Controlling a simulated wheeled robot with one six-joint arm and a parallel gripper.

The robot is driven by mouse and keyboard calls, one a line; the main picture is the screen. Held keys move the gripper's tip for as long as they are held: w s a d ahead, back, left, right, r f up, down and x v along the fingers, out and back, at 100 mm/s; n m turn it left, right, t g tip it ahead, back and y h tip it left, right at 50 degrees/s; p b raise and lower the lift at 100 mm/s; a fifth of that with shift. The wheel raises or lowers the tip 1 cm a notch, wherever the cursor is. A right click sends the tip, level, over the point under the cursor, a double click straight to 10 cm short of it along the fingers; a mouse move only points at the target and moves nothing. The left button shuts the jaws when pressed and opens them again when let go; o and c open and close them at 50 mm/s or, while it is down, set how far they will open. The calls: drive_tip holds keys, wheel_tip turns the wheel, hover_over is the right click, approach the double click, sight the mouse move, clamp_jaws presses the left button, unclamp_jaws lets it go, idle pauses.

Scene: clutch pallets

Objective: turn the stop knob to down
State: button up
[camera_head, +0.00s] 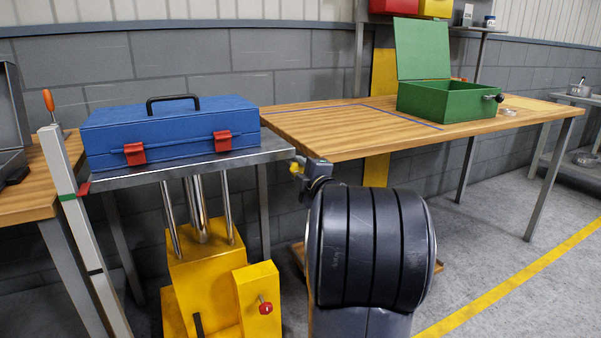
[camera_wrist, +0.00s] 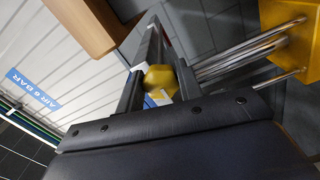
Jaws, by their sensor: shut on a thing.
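A rounded yellow knob (camera_wrist: 159,77) with a pale mark on it sits between the two dark fingers of my gripper (camera_wrist: 160,85) in the wrist view. I take it for the stop knob. My gripper is shut on it, and the fingers hide its sides. In the head view the yellow knob (camera_head: 295,168) shows small by the right front corner of the lift's grey top, with my gripper (camera_head: 299,166) at it. My arm hides part of that spot. Which way the knob is turned cannot be told.
A yellow lift (camera_head: 203,285) with a red knob (camera_head: 265,308) on its lower box carries a blue case (camera_head: 180,128). A wooden table (camera_head: 345,138) stands to the right, with an open green box (camera_head: 440,101). A slim white post (camera_head: 72,205) stands at left.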

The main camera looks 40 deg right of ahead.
drive_tip(key=o, duration=1)
drive_tip(key=shift+s, duration=0.1)
drive_tip(key=p+v, duration=0.2)
drive_tip(key=v, duration=0.8)
drive_tip(key=shift+s, duration=0.3)
drive_tip(key=shift+w, duration=0.15)
